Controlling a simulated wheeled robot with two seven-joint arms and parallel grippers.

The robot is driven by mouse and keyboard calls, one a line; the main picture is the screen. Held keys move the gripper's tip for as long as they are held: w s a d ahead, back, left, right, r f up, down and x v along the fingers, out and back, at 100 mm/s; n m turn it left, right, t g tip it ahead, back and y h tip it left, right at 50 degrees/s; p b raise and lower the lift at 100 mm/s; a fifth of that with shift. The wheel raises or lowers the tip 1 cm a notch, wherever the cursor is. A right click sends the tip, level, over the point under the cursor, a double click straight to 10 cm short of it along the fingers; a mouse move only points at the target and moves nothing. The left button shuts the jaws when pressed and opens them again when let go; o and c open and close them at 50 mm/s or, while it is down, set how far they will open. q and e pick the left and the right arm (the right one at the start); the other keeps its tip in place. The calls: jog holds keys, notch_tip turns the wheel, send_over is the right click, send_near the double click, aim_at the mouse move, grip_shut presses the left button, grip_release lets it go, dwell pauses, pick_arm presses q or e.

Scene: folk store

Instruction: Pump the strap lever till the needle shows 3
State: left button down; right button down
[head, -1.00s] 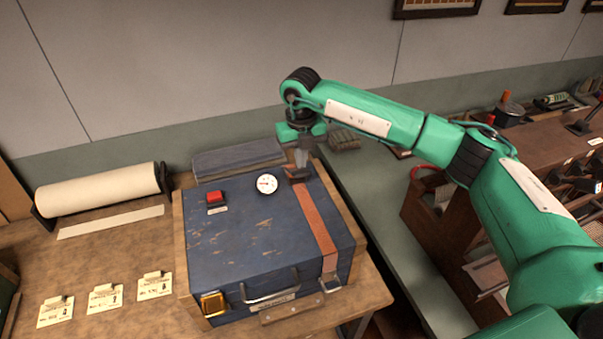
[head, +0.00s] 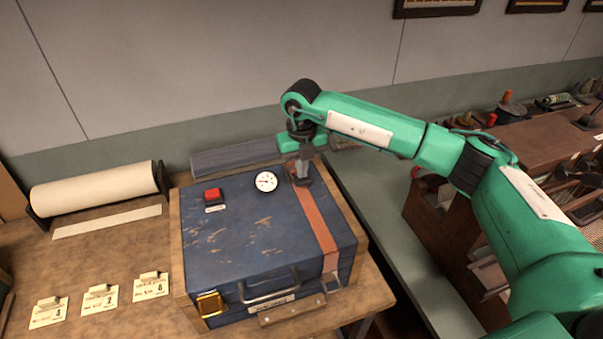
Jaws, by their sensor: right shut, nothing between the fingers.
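A worn blue case (head: 225,255) stands on the wooden table. An orange-brown strap (head: 317,222) runs front to back over the right part of its lid. A round white gauge (head: 266,181) sits on the lid left of the strap's far end; its needle is too small to read. My right gripper (head: 303,182) is shut and empty, pointing down at the strap's far end. It covers most of the dark strap lever there, and I cannot tell whether it touches it. My left gripper is not in view.
A red button (head: 212,195) is on the lid, left of the gauge. A paper roll (head: 95,188) and several tags (head: 99,299) lie on the table's left. A grey folded item (head: 235,157) is behind the case. A shelf of goods (head: 530,150) stands right.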

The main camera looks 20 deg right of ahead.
jog(key=shift+s+f+b, duration=0.1)
jog(key=shift+f+b, duration=0.25)
jog(key=shift+f, duration=0.4)
jog(key=shift+r, duration=0.1)
jog(key=shift+r+p, duration=0.35)
jog(key=shift+r, duration=0.2)
notch_tip(320, 180, up, 8)
jog(key=p, duration=0.2)
jog(key=shift+p, duration=0.35)
